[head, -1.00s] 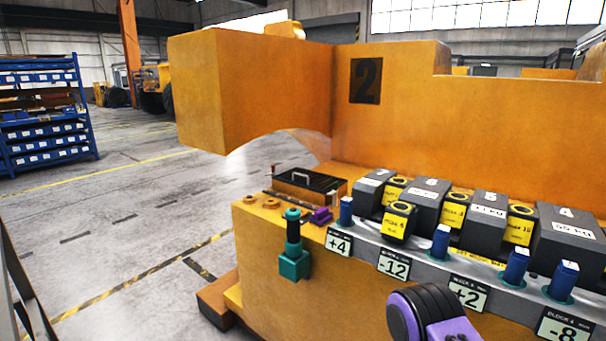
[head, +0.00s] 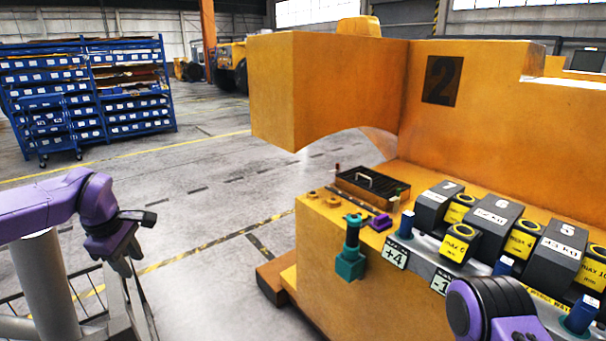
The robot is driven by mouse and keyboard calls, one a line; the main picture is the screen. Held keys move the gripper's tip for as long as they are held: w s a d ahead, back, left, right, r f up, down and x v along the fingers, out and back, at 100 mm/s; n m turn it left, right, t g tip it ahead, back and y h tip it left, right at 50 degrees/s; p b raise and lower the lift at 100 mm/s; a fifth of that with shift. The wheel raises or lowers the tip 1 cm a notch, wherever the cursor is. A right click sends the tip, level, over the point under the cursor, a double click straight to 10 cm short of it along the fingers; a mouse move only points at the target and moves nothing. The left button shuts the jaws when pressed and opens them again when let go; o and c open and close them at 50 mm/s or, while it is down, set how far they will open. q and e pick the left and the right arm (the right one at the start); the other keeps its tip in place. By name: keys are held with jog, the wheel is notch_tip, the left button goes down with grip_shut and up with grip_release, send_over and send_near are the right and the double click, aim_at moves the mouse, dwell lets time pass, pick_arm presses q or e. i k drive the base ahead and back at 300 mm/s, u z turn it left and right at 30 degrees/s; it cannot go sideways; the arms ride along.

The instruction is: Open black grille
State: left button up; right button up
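The black grille (head: 375,182) lies closed and flat over an orange box-like recess on the left end of the orange casting, with a light handle bar on top. My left gripper (head: 142,305) hangs at the lower left over the floor, pointing down, well apart from the grille.
A teal fixture with a dark top (head: 351,248) stands on the casting's front face. A purple block (head: 380,222) sits beside the grille. Dark weights (head: 491,219) and yellow-labelled pieces line the ledge. A big orange casting wall (head: 340,90) rises behind. Open floor lies left.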

aim_at(373, 176)
jog(key=u, duration=0.1)
jog(key=i, duration=1.05)
jog(key=z, duration=0.95)
jog(key=i, duration=1)
jog(key=z, duration=0.75)
